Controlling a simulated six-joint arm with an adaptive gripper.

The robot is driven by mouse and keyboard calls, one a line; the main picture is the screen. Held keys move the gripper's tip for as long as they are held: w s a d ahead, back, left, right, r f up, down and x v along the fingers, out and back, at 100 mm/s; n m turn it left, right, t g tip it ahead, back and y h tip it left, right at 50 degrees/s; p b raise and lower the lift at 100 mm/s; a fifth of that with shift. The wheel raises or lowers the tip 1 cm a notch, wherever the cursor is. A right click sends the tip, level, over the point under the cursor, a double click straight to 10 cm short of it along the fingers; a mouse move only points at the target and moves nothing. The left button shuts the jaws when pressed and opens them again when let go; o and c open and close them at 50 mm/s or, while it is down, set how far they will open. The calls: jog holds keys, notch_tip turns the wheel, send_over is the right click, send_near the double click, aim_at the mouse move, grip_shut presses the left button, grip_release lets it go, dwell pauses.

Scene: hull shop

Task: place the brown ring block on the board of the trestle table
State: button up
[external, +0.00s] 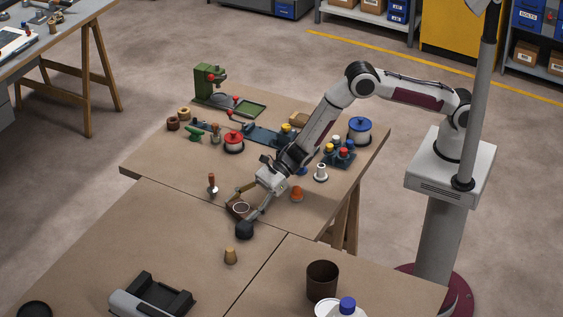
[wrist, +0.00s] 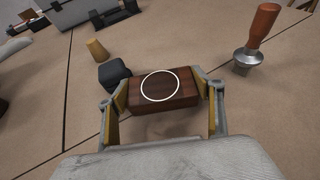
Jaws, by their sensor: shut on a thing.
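The brown ring block (wrist: 180,96) is a dark reddish-brown wooden block with a white ring on its top. My gripper (wrist: 162,101) is shut on it, one finger at each side. In the external view the block (external: 240,208) and my gripper (external: 243,212) are by the seam between the upper and lower boards. The gap below the block is hard to judge. The upper board (external: 165,160) has wooden trestle legs (external: 347,217) at its right side and carries many items at its far side. Another table with wooden trestle legs (external: 93,68) stands at the far left.
A dark grey block (external: 244,230) is close beside one finger. A white-and-dark spool (external: 321,173) and red spool (external: 233,142) stand farther back. The lower board's left part (external: 120,235) is clear.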

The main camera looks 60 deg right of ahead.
jog(key=o, duration=1.2)
jog(key=shift+f, duration=0.1)
jog(key=shift+c, duration=0.2)
jog(key=shift+s+d+r, duration=0.15)
jog(key=shift+d+r, duration=0.2)
jog(key=shift+d, duration=0.05)
jog(key=shift+v, duration=5.5)
